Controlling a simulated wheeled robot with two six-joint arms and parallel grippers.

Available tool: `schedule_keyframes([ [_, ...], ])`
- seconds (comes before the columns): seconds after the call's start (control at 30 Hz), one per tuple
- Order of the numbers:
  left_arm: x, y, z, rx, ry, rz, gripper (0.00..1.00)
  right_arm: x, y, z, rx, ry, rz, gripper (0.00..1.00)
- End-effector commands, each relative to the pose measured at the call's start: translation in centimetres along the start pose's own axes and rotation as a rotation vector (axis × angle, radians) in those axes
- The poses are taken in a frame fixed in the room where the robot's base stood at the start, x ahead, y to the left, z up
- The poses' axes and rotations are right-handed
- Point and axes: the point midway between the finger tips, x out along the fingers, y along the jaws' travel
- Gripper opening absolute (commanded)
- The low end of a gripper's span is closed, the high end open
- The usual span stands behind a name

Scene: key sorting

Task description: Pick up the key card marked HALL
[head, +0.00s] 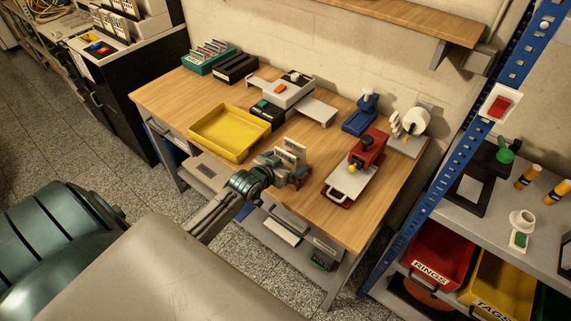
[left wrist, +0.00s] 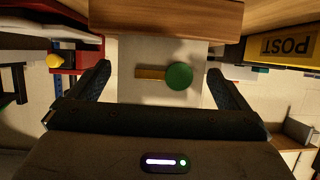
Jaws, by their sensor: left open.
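My left gripper (head: 281,167) is at the front edge of the workbench, just in front of pale cards (head: 292,152) standing upright in a small wooden holder. Their print is too small to read in the head view. In the left wrist view my left gripper (left wrist: 160,88) is open. A pale card (left wrist: 156,100) with a green disc and a brass-coloured bar shows between its fingers, and the wooden holder (left wrist: 165,18) is at the top. I cannot read HALL on any card, and contact with the fingers cannot be told. My right gripper is not in view.
A yellow tray (head: 206,144) is left of the cards; its POST label (left wrist: 285,47) shows in the wrist view. A red press (head: 367,150) stands to the right. A grey machine (head: 288,94) and a teal card rack (head: 197,66) are behind. Blue shelving bounds the right.

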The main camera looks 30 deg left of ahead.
Motion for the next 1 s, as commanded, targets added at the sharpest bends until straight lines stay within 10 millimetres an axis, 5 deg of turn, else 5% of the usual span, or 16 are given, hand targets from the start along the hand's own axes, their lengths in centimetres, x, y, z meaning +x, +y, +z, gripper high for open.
schedule_keyframes([
  [0.13, 0.0, 0.0, 0.0, 0.0, 0.0, 0.0, 0.94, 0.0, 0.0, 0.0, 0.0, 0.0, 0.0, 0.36],
  [0.37, 0.0, 0.0, 0.0, 0.0, 0.0, 0.0, 0.51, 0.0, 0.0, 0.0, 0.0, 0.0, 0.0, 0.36],
  [0.77, -0.2, 0.0, -0.5, 0.0, 0.002, 0.0, 0.5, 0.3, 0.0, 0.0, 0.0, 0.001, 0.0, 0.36],
  [1.0, -1.2, 0.0, -3.0, 0.004, 0.005, 0.001, 0.5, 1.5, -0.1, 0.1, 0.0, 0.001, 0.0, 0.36],
])
